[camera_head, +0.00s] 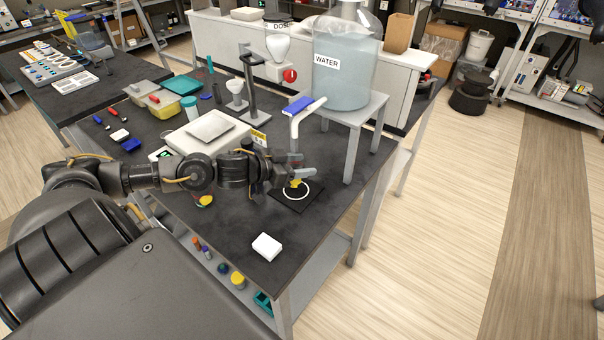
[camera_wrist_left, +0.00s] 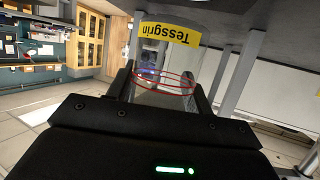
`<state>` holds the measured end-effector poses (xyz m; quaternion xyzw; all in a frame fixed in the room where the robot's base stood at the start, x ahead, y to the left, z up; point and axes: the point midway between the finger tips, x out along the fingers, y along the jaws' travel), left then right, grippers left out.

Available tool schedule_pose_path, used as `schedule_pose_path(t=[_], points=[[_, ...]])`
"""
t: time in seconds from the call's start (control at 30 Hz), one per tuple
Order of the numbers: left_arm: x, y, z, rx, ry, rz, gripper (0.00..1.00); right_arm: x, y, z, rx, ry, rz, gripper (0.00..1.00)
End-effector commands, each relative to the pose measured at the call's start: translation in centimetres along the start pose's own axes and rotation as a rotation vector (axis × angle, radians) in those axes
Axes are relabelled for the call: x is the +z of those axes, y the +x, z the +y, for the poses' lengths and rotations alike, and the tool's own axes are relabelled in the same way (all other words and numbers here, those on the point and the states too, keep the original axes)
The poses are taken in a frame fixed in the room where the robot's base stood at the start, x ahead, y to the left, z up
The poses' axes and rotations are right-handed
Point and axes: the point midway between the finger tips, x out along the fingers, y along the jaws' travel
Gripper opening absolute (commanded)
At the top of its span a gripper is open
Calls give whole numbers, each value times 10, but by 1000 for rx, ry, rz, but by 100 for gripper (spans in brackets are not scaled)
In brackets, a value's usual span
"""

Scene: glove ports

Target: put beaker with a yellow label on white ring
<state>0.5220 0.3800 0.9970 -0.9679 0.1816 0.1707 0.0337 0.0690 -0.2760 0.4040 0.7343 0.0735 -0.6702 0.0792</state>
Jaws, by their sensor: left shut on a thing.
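The beaker with a yellow label is clear, and its yellow label (camera_wrist_left: 170,33) fills the top of the left wrist view. The beaker (camera_wrist_left: 165,83) sits between the fingers there, with thin red lines around it. My left gripper (camera_wrist_left: 166,92) is shut on it. In the head view the left gripper (camera_head: 294,176) is over the black mat (camera_head: 286,206) with the white ring (camera_head: 307,193). A bit of the yellow label (camera_head: 295,184) shows at the ring. The gripper hides part of the beaker; I cannot tell whether its base touches the mat. My right gripper is out of view.
A scale (camera_head: 207,130) is behind my arm. A white block (camera_head: 266,246) lies near the front table corner. The table between it and the mat is clear.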

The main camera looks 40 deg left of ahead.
Motion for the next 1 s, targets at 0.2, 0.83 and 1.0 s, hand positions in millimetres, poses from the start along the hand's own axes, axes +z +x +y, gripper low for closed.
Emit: schedule_pose_path(t=[0.2,0.83,1.0], points=[[24,13,0,1,-4,-1,28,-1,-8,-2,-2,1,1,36],[34,16,0,1,-1,0,73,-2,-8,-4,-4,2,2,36],[34,16,0,1,-1,0,73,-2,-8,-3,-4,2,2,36]])
